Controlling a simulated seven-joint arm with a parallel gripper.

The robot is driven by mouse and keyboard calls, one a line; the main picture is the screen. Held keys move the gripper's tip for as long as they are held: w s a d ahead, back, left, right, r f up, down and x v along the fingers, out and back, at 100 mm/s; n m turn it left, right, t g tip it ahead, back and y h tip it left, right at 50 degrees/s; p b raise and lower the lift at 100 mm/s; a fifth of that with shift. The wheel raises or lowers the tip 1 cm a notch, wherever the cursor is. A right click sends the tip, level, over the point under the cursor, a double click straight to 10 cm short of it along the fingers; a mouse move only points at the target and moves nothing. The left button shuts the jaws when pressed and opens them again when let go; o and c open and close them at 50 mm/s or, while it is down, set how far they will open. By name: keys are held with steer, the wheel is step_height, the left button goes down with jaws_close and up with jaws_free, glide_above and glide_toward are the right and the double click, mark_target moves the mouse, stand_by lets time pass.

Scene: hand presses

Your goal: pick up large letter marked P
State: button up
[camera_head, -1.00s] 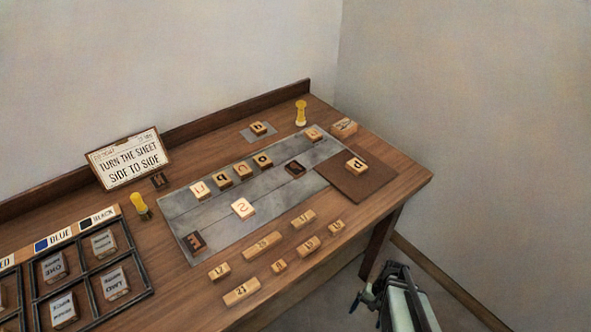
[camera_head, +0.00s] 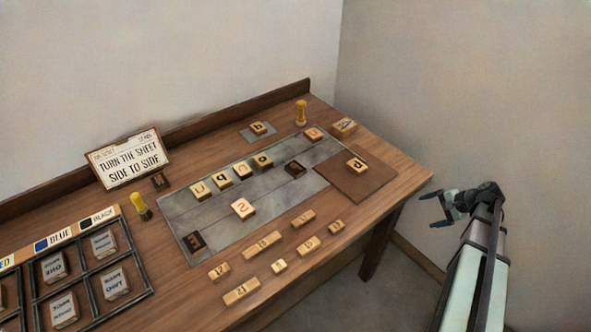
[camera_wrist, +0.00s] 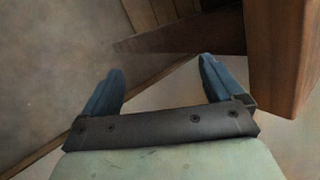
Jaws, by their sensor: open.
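A wooden letter block (camera_head: 356,166) lies on the brown mat (camera_head: 336,180) at the right of the bench; its dark mark looks like a p or d. Another block (camera_head: 258,128) with a p- or q-like mark sits on a small grey plate at the back. More letter blocks, including one with a red mark (camera_head: 242,208), lie on the grey metal sheet (camera_head: 205,222). My gripper (camera_head: 429,210) is open and empty, off the bench's right end. In the wrist view its blue fingers (camera_wrist: 161,65) are apart; no letter block shows there.
The bench corner (camera_head: 431,178) is close to my gripper, and the bench edge (camera_wrist: 272,60) fills the wrist view's upper right. Several numbered wooden blocks (camera_head: 262,245) lie along the front. Bare floor lies below.

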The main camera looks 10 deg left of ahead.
steer(key=w+d+r+m+t, duration=0.15)
steer(key=d+r, duration=0.25)
steer(key=r, duration=0.5)
steer(key=w+d+r+t, duration=0.1)
steer(key=w+d+r, duration=0.25)
steer(key=r, duration=0.45)
steer(key=w+d+r+m+t, duration=0.15)
steer(key=d+r, duration=0.25)
steer(key=r, duration=0.5)
steer(key=w+a+n+g, duration=0.2)
steer(key=w+a+g, duration=0.15)
steer(key=a, duration=1.05)
steer(key=n+g+h, duration=0.4)
steer(key=h, duration=0.2)
glide_above(294, 168)
step_height(294, 168, down, 8)
steer(key=shift+d+f, duration=0.15)
steer(key=shift+a+f, duration=0.15)
steer(key=shift+f, duration=1.2)
steer(key=shift+a+f, duration=0.1)
steer(key=shift+f, duration=1.2)
